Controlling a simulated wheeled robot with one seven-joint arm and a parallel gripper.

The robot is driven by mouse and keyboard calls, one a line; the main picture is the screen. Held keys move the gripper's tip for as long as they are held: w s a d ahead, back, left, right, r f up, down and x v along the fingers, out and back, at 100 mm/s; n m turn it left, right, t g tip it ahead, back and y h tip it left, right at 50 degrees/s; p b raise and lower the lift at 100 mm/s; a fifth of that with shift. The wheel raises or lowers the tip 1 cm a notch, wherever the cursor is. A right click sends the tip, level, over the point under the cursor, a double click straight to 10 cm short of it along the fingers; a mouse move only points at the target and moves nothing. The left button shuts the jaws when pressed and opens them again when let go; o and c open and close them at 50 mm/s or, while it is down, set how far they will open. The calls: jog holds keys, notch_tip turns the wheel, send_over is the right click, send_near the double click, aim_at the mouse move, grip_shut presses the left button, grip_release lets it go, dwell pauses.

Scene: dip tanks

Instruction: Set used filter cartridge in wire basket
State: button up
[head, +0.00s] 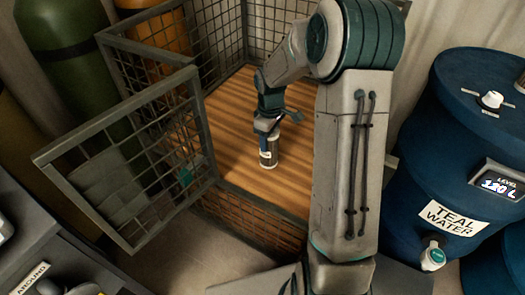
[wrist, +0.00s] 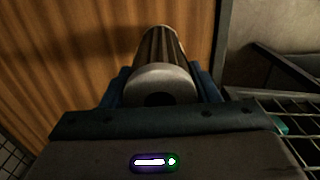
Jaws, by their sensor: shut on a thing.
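The used filter cartridge (head: 268,155) is a small upright cylinder with a brown, pleated-looking body and a pale band. It also shows in the wrist view (wrist: 160,50), with a grey end cap that has a dark hole. My gripper (head: 268,131) is shut on its upper end, with blue fingers on both sides in the wrist view (wrist: 160,88). The wire basket (head: 205,150) is a large grey mesh frame with a wooden-slat floor (head: 225,108). The cartridge is inside the basket's outline, over the slats. I cannot tell whether it touches them.
A mesh gate (head: 128,165) of the basket swings out to the left. A green cylinder (head: 68,60) and an orange one (head: 160,30) stand behind it. A blue teal-water drum (head: 430,165) stands at right. The slats around the cartridge look clear.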

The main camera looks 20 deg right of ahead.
jog(key=shift+a+f+b, duration=0.25)
jog(key=shift+a+f, duration=0.1)
jog(key=shift+f, duration=0.5)
jog(key=shift+a+f+b, duration=0.25)
jog(key=shift+a+f, duration=0.1)
jog(key=shift+f, duration=0.55)
jog(key=shift+a+f+b, duration=0.25)
jog(key=shift+a+f, duration=0.1)
jog(key=shift+f, duration=0.5)
jog(key=shift+f, duration=0.2)
jog(key=o, duration=1.2)
jog(key=shift+r, duration=0.15)
